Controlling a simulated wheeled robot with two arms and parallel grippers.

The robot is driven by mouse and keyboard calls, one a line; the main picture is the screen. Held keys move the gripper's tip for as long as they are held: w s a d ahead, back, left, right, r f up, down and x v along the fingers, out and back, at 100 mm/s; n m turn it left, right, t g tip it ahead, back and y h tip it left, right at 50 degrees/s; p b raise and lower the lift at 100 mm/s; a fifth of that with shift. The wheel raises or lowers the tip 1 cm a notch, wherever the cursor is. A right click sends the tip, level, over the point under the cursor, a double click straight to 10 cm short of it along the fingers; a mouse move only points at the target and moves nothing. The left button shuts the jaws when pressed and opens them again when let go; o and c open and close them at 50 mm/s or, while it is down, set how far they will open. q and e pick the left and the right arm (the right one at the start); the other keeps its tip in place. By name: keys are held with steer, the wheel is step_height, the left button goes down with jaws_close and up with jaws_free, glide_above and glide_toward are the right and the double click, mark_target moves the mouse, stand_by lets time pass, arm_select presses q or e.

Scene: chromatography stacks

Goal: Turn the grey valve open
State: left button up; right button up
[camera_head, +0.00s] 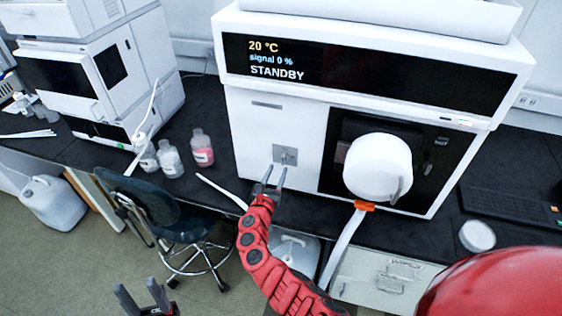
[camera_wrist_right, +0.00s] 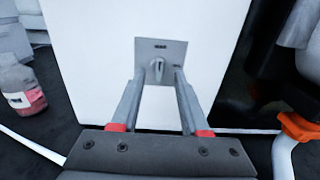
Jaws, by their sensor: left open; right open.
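The grey valve is a small lever knob (camera_wrist_right: 157,68) on a square grey plate, set in the white front panel of the instrument. The plate also shows in the head view (camera_head: 286,154). In the right wrist view the knob points roughly upright. My right gripper (camera_head: 275,176) is open in front of the valve, its two fingers pointing at the plate. In the wrist view the knob appears between the fingertips (camera_wrist_right: 159,76); I cannot tell whether they touch it. My left gripper (camera_head: 143,294) is open and empty at the bottom left, over the floor.
The instrument's display (camera_head: 370,75) reads 20 °C, signal 0 %, STANDBY. A round white part (camera_head: 378,166) and an orange clip (camera_head: 364,206) are right of the valve. Bottles, one with pink liquid (camera_head: 203,150), stand left on the black bench. A chair (camera_head: 152,205) stands below.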

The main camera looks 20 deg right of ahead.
mark_target(282, 159)
steer(key=b+x, duration=0.1)
steer(key=x, duration=0.3)
steer(key=shift+f, duration=0.15)
steer(key=shift+w+d+b, duration=0.4)
steer(key=shift+w+b, duration=0.05)
steer(key=shift+w, duration=0.1)
jaws_close()
